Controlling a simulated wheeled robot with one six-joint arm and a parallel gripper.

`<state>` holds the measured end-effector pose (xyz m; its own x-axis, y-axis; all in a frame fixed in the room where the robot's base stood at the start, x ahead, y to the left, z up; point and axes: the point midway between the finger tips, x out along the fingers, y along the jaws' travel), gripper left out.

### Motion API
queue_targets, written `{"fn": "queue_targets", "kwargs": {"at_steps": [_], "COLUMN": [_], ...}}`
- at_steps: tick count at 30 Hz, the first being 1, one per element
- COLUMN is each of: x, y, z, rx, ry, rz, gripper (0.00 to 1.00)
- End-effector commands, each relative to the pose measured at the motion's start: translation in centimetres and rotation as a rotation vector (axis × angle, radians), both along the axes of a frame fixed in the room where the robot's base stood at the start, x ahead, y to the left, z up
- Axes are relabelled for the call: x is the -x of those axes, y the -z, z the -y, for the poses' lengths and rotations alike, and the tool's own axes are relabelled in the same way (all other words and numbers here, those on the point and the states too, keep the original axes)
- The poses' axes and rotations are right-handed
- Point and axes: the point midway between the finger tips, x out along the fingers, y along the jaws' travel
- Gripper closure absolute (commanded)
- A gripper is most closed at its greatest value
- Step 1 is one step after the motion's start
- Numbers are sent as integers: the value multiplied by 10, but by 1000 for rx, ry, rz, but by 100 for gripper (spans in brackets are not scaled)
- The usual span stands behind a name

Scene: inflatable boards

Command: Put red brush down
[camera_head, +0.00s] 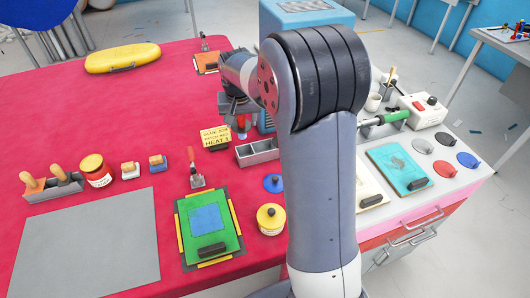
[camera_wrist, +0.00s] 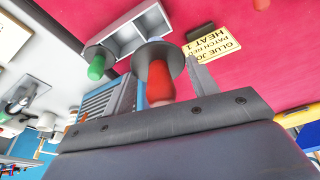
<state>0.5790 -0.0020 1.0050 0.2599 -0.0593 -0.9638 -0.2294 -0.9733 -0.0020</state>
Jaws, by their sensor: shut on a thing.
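The red brush (camera_wrist: 160,82) has a red handle and a dark round collar in the wrist view. It also shows as a small red piece (camera_head: 241,123) under my wrist in the head view. The holder also shows in the wrist view (camera_wrist: 126,40). The fingertips are partly hidden, and my arm hides much of the table in the head view.
A blue disc (camera_head: 273,183), a yellow-lidded pot (camera_head: 270,217) and a green board (camera_head: 208,229) are nearer. A blue box (camera_head: 265,122) is close behind.

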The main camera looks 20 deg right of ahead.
Motion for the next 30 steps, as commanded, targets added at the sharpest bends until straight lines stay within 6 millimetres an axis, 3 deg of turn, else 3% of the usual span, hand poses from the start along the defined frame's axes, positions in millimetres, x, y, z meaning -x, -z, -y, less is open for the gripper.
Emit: {"fn": "queue_targets", "kwargs": {"at_steps": [9,21,30], "x": [-1,-1,-2], "y": [48,94,98], "z": [-2,-2,-2], "rx": [1,0,0], "ry": [-3,-2,-2], "rz": [-4,-3,1], "gripper": [69,69,69]}}
